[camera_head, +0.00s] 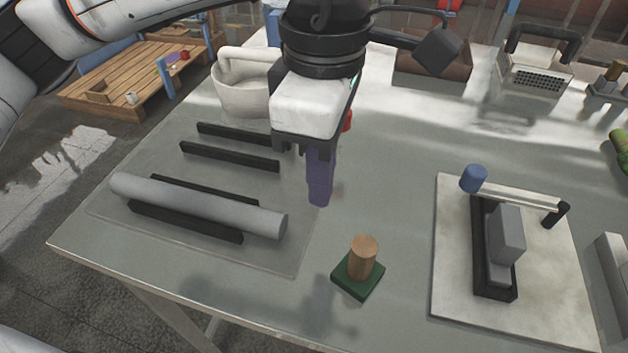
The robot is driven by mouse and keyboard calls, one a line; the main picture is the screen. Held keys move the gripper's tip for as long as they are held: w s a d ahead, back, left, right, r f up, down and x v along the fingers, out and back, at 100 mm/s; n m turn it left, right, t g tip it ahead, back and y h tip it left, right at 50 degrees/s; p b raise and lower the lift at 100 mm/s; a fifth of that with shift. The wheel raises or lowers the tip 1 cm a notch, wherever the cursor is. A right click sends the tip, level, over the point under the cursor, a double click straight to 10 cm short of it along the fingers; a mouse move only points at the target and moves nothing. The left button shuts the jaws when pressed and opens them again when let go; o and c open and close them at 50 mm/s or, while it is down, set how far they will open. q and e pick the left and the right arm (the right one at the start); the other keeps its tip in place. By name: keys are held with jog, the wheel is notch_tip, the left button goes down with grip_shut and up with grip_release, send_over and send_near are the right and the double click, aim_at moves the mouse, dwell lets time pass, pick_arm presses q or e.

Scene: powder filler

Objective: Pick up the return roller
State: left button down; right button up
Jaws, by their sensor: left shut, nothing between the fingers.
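A long grey roller (195,204), which looks like the return roller, lies across the front pair of black rails at the left of the table. My left gripper (319,200) points down near the middle of the view, with its purple fingers together and empty. It is to the right of the roller's right end and apart from it. The gripper's shadow falls on the table in front. My right gripper does not show.
Two empty black rails (229,157) lie behind the roller. A wooden peg (363,258) stands on a green base (358,279) in front of my gripper. A pale board (455,285) with a black-and-grey fixture is at right. A white pot (243,95) stands behind.

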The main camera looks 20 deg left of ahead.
pick_arm(q)
jog(key=f, duration=0.8)
jog(key=shift+s+f+p, duration=0.25)
jog(key=shift+f+p, duration=0.1)
jog(key=a+p, duration=0.1)
jog(key=a, duration=0.2)
jog(key=shift+w+a, duration=0.1)
jog(key=shift+a+f, duration=0.15)
jog(key=shift+a, duration=0.2)
